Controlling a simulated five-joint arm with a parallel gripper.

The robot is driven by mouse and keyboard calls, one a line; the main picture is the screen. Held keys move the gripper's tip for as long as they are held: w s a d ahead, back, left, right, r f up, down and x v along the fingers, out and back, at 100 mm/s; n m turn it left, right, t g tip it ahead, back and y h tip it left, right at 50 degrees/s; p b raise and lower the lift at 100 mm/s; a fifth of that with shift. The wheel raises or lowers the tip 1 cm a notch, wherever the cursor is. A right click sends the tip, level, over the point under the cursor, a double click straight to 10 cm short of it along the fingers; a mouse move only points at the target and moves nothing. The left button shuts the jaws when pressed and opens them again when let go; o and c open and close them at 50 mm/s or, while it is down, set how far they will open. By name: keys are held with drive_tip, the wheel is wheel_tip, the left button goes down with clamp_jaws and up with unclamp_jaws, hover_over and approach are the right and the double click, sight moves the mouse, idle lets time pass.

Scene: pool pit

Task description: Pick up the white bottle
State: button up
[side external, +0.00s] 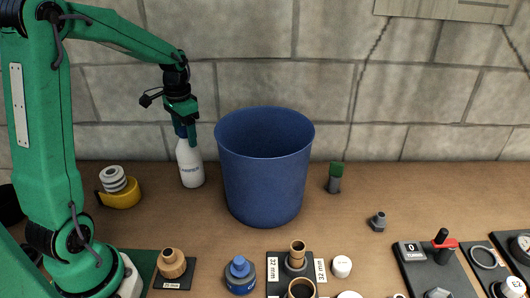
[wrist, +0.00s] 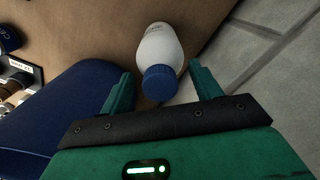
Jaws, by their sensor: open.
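The white bottle (side external: 190,165) with a blue cap stands upright on the wooden bench, left of the blue bin, near the wall. It also shows in the wrist view (wrist: 158,48), with its blue cap (wrist: 159,84) toward me. My gripper (side external: 188,133) is at the top of the bottle in the side view. In the wrist view my gripper (wrist: 160,80) is open, with one green finger on each side of the cap and a gap on both sides. The fingers partly hide the cap in the side view.
A large blue bin (side external: 264,175) stands close to the right of the bottle; it also shows at the wrist view's left (wrist: 60,110). The block wall (side external: 270,60) is behind. Several small parts lie along the front.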

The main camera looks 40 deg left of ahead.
clamp_jaws()
idle(0.4)
drive_tip(key=shift+r, duration=0.2)
drive_tip(key=shift+r, duration=4.9)
